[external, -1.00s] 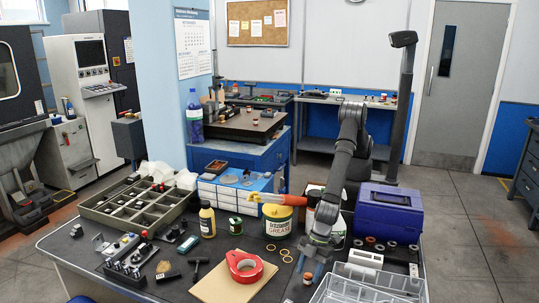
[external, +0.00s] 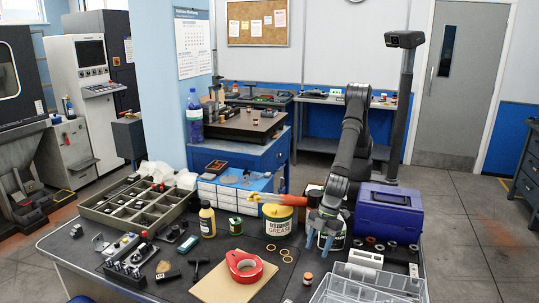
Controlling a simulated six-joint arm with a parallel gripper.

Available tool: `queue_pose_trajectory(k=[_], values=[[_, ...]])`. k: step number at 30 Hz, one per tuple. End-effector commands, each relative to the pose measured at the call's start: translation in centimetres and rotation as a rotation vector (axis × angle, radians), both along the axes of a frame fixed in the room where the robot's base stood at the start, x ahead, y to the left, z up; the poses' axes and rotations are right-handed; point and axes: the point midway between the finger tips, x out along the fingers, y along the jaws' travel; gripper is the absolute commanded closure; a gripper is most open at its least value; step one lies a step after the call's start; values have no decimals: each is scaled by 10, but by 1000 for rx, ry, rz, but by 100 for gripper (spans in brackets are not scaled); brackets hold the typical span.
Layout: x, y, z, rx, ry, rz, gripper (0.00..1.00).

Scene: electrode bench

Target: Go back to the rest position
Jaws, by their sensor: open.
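My gripper (external: 318,243) hangs with its blue fingers pointing down, to the right of the yellow grease tub (external: 277,222) and left of the purple toolbox (external: 389,212). The fingers are open with nothing visible between them. Part of a white container (external: 339,240) shows behind the fingers.
A clear divided case (external: 370,285) lies at the front right. A grey compartment tray (external: 140,212) stands at the left. A yellow bottle (external: 207,219) stands left of the tub.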

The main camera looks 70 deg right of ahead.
Motion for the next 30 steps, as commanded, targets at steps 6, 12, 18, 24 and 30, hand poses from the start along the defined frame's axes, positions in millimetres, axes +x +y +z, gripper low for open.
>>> queue_pose_trajectory(k=[6,12,18,24,30], values=[[7,13,-41,-7,0,-1,51],[11,25,-72,-7,0,-1,51],[16,37,-103,-7,0,-1,51],[16,38,-67,0,0,-1,51],[16,38,-26,0,-1,0,51]])
